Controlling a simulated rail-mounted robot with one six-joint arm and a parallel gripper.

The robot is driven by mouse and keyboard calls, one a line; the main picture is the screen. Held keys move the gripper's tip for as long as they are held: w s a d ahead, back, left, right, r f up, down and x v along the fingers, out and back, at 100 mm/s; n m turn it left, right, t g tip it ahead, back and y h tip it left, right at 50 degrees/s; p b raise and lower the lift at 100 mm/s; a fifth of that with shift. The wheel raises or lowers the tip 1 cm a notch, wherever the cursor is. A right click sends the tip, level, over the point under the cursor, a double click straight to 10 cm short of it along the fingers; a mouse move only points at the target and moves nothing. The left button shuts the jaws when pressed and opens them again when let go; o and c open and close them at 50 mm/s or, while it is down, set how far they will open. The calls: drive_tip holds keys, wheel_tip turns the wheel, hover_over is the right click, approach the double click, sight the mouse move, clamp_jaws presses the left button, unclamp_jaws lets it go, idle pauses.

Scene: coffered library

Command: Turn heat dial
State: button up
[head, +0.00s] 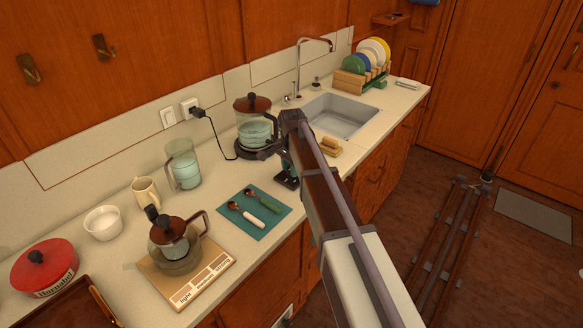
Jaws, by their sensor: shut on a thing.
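A glass kettle (256,122) with a dark lid stands on a round black base (247,152) at the back of the counter, and water shows in it. A black cord runs from the base to a wall plug. My gripper (287,182) is low at the base's front right side, just beyond the teal mat, with the arm reaching in from the lower right. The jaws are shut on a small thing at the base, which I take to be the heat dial. The dial itself is hidden by the gripper, so its setting does not show.
A teal mat (276,222) with two spoons lies in front of the base. A glass pot (174,249) stands on a labelled board (221,263). A pitcher (184,164) and a sponge (331,146) are nearby. A sink (341,114) lies beyond.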

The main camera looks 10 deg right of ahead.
drive_tip(key=shift+n, duration=0.3)
drive_tip(key=n, duration=1.1)
idle(0.6)
drive_tip(key=o, duration=0.9)
wheel_tip(320, 180, up, 11)
drive_tip(key=p, duration=1)
drive_tip(key=shift+f+p, duration=0.1)
drive_tip(key=shift+p, duration=0.3)
